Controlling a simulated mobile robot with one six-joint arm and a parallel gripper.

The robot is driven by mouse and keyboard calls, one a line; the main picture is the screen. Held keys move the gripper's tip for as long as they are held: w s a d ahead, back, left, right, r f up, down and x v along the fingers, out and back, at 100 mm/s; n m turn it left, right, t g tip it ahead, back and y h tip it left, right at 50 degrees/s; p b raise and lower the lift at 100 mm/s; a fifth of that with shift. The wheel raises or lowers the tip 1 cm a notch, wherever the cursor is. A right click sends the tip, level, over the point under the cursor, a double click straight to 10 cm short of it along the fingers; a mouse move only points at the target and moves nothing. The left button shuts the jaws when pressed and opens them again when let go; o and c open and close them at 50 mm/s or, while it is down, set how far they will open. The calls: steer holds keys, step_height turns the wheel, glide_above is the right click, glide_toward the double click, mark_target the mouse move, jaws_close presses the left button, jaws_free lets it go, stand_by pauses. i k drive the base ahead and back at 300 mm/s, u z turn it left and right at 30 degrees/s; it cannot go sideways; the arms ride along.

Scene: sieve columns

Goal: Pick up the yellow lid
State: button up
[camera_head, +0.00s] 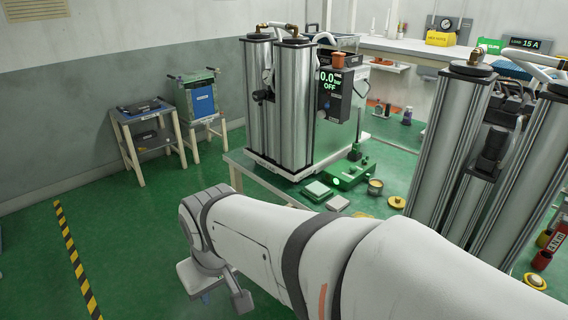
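A round yellow lid (397,202) with a small raised middle lies flat on the green surface, right of a small open tin (375,187). A second round yellow piece (535,281) lies at the lower right, by the foot of the right columns; I cannot tell whether it is also a lid. My arm crosses the lower middle, and its wrist end is at the left, well away from both yellow pieces. My gripper (218,295) shows only in part below the wrist, over the floor. Its fingertips are not clear, and no held object shows.
Tall silver columns (293,105) with a display reading OFF stand behind the lid. More columns (445,145) stand close on its right. A green device (350,172), green and pale blocks (318,190) and a flat yellow piece (362,215) lie nearby. The left floor is mostly clear.

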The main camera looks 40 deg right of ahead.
mark_target(395, 201)
steer(key=u, duration=0.05)
steer(key=i, duration=1.55)
steer(key=z, duration=3.2)
steer(key=i, duration=1)
